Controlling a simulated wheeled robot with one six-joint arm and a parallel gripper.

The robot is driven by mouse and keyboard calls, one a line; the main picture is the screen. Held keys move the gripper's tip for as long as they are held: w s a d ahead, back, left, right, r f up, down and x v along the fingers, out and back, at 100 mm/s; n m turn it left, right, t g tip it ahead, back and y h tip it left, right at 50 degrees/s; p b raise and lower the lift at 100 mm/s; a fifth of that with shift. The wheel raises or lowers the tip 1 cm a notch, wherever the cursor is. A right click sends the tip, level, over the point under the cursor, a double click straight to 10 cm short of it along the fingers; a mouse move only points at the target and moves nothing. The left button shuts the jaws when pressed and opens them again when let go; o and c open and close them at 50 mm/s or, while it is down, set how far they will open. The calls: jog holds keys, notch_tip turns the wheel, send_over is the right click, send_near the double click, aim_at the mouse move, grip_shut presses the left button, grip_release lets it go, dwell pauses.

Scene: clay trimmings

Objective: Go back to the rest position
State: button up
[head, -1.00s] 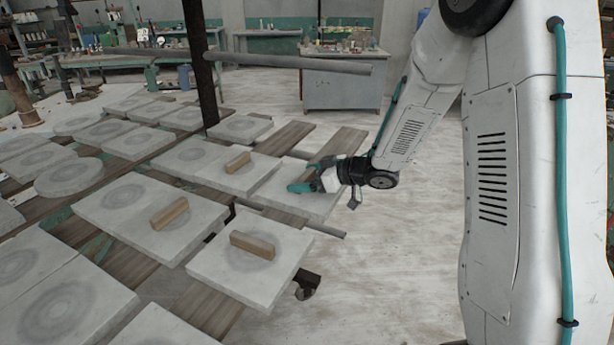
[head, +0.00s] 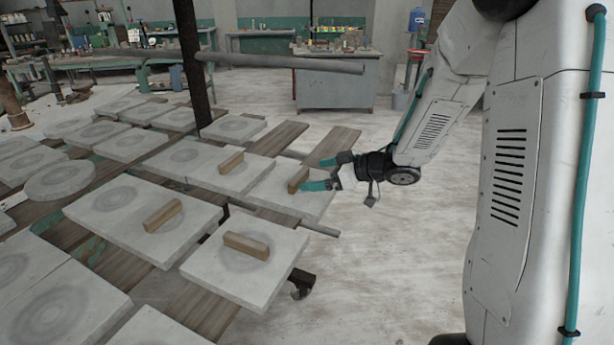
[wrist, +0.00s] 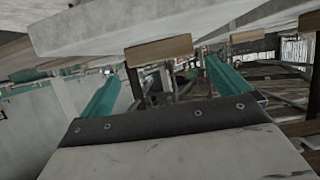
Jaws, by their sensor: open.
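My gripper (head: 316,174) is open, its two teal fingers spread apart and nothing held between them. It is at the right end of the row of pale clay slabs. A brown wooden block (head: 297,179) stands on the rightmost slab (head: 283,199), just left of the fingertips. In the wrist view, both teal fingers of my gripper (wrist: 161,67) are apart. A brown block (wrist: 158,50) shows ahead of them against a pale slab (wrist: 100,30), which appears inverted. The exact gap between fingers and block is hard to tell.
More slabs carry wooden blocks: one behind (head: 231,162), one nearer (head: 163,215), one in front (head: 246,246). A dark post (head: 190,65) and a grey horizontal bar (head: 290,62) stand behind. A grey cabinet (head: 335,85) is at the back. Bare floor lies right of the slabs.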

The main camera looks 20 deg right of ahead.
jog(key=shift+v, duration=0.85)
jog(key=s+d+r+m+h, duration=0.55)
jog(key=d+r+h, duration=0.25)
jog(key=r+h, duration=0.3)
jog(key=s+a+m+g, duration=0.1)
jog(key=s+a+g, duration=0.3)
jog(key=s, duration=0.9)
jog(key=s+a+m+g+y, duration=0.1)
jog(key=s+a+g, duration=0.3)
jog(key=s, duration=1)
jog(key=shift+s+a+f+m, duration=0.35)
jog(key=shift+a+m, duration=0.4)
jog(key=shift+a, duration=0.3)
